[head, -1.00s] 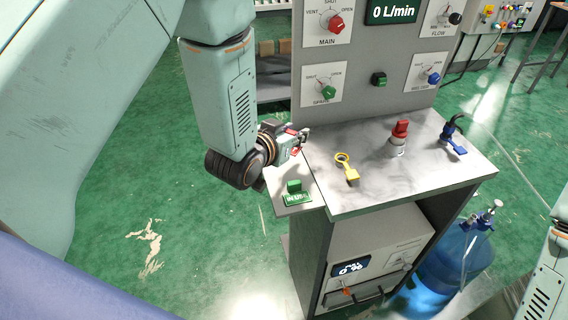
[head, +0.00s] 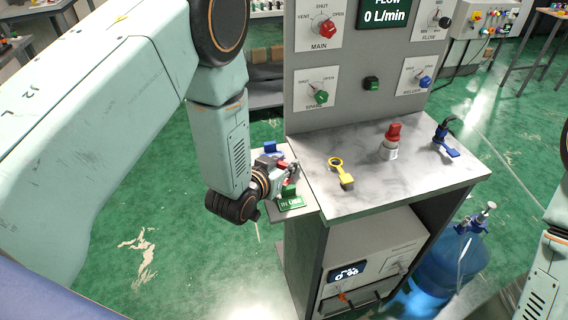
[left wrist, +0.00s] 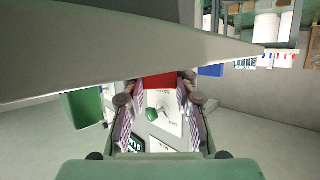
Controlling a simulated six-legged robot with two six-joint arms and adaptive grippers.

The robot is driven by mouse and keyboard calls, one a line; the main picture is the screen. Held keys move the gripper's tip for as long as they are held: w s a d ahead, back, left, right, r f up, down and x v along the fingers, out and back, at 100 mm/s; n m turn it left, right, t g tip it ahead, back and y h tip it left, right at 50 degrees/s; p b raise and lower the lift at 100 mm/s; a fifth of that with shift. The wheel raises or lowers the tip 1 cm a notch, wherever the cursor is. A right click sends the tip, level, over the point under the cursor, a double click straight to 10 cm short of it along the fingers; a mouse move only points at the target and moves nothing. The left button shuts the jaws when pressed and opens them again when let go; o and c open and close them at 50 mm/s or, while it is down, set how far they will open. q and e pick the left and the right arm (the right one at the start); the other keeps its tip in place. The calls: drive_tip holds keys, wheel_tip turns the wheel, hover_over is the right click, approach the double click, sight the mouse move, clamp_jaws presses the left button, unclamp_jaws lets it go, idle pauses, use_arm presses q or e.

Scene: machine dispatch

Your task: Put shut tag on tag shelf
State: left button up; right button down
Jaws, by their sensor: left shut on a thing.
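My left gripper (head: 290,171) is at the small grey tag shelf (head: 309,203) on the console's left side. It is shut on a red tag (head: 283,165), taken to be the shut tag, mostly hidden by the fingers in the head view. In the left wrist view the red tag (left wrist: 158,80) shows between the two fingers. A green IN USE tag (head: 291,203) stands at the near end of the shelf, just below the gripper. A blue tag (head: 271,147) is at the far end. Whether the red tag touches the shelf cannot be told. My right gripper is out of view.
The console top (head: 360,195) carries a yellow ring-ended key (head: 341,172), a red-capped fitting (head: 391,142) and a blue-handled valve (head: 445,141). The knob panel (head: 355,60) rises behind. A blue bottle (head: 452,258) stands at the right. Green floor is clear at the left.

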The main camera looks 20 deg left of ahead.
use_arm(q)
drive_tip(key=o, duration=0.4)
drive_tip(key=shift+d+f, duration=0.1)
drive_tip(key=shift+d, duration=0.05)
drive_tip(key=o, duration=0.3)
drive_tip(key=shift+a, duration=0.2)
drive_tip(key=shift+d+r, duration=0.1)
drive_tip(key=shift+r, duration=0.1)
drive_tip(key=v, duration=1.2)
